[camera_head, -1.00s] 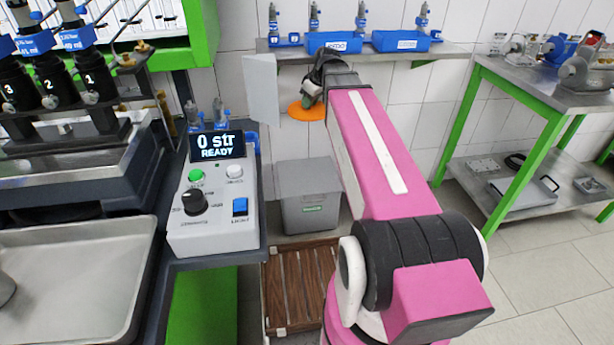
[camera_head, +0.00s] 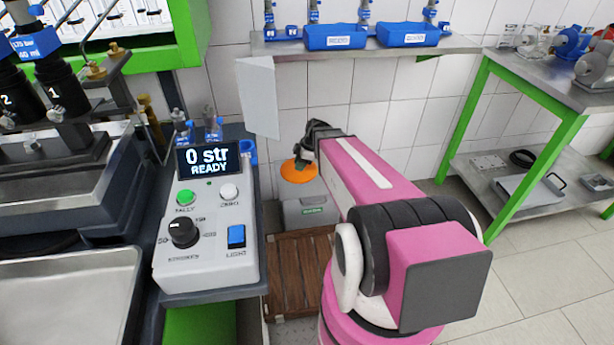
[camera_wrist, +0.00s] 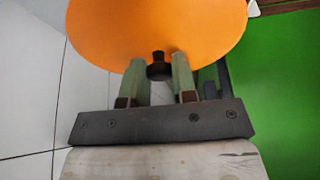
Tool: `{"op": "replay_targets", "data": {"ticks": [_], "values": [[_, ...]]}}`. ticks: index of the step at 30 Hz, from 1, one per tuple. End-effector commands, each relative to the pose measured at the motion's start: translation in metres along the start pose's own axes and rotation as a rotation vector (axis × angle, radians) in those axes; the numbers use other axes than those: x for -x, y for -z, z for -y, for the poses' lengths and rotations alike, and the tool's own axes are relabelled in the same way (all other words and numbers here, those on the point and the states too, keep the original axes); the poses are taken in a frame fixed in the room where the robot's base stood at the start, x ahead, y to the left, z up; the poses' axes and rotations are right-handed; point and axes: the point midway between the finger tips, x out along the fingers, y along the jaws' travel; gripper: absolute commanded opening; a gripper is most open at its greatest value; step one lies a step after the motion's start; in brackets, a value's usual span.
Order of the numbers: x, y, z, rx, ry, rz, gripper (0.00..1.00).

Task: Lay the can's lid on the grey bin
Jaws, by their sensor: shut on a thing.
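The can's lid is an orange disc (camera_head: 298,171) with a black knob. It also fills the top of the wrist view (camera_wrist: 155,25). My gripper (camera_wrist: 158,70) is shut on the lid's knob, one finger on each side. In the head view my gripper (camera_head: 305,155) is beyond my arm, partly hidden. The grey bin (camera_head: 303,214) stands on the floor by the wall. The lid appears in front of or above the bin's top and hides part of it; I cannot tell whether they touch. The can is not clearly visible.
A control box (camera_head: 207,235) reading "0 str READY" stands left of the bin. A slatted wooden pallet (camera_head: 297,270) lies in front of the bin. A wall shelf (camera_head: 285,48) with blue trays is above. A green-framed table (camera_head: 500,60) stands at the right.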

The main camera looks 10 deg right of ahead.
Motion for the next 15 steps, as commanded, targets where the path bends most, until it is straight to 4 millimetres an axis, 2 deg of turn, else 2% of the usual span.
{"op": "replay_targets", "data": {"ticks": [3, 8, 11, 15], "values": [[-0.020, -0.007, 0.008, 0.040, 0.018, 0.000, 0.02], [-0.030, -0.011, 0.012, 0.065, 0.027, 0.000, 0.02], [-0.034, -0.015, 0.006, 0.068, 0.028, 0.000, 0.02], [-0.042, -0.027, -0.012, 0.067, 0.028, 0.000, 0.02]]}}
